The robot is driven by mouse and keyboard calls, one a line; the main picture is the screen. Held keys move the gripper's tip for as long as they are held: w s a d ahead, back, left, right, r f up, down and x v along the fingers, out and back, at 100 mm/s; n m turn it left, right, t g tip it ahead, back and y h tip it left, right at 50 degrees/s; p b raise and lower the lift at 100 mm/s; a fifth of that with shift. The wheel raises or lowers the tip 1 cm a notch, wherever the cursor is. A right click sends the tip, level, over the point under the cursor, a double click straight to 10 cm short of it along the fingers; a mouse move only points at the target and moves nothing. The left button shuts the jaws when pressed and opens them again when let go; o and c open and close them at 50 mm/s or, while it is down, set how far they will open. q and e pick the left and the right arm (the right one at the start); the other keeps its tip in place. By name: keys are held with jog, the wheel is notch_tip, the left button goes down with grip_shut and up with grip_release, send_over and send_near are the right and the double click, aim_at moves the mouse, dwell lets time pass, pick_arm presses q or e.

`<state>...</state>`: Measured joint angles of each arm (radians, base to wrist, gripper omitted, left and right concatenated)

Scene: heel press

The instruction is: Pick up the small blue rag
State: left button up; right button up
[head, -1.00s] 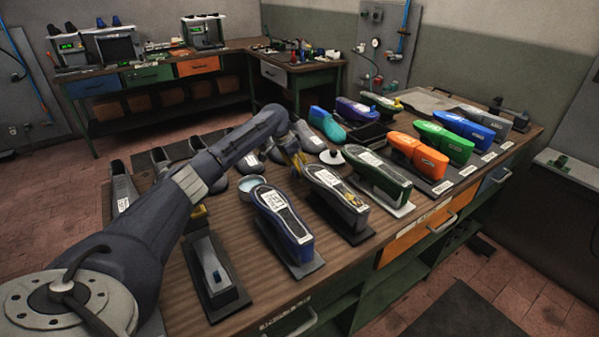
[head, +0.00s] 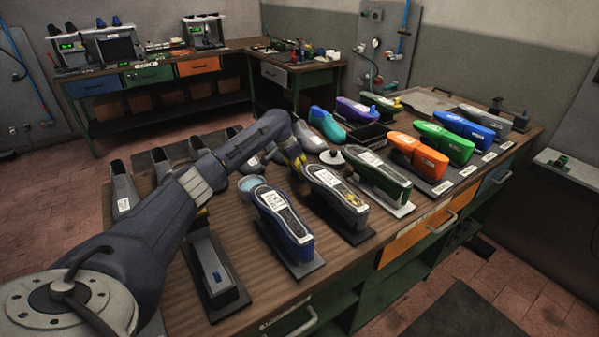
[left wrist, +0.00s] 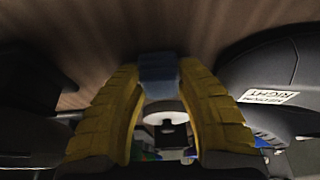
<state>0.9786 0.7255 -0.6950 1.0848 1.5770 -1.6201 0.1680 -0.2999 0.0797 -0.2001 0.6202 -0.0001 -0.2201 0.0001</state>
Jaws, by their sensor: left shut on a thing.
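The small blue rag (left wrist: 158,74) shows in the left wrist view as a dull blue-grey block between the fingertips. My left gripper (left wrist: 158,90), with yellow ribbed fingers, is shut on it. In the head view my left gripper (head: 299,164) is low over the middle of the bench, behind the shoe lasts. The rag is hidden there behind the arm and gripper. I cannot tell whether the rag still touches the bench. My right gripper is not in view.
A dark blue last (head: 283,215) and a grey last (head: 335,193) stand in front of my gripper, with a green last (head: 377,172) to their right. A round blue tin (head: 252,184) and a white-lidded jar (head: 332,157) are close by. The front-left bench top (head: 262,283) is partly bare.

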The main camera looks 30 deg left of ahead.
pick_arm(q)
jog(key=shift+r, duration=0.15)
notch_tip(320, 180, up, 20)
dwell(0.9)
jog(key=o, duration=0.4)
jog(key=shift+c, duration=0.2)
jog(key=c, duration=0.4)
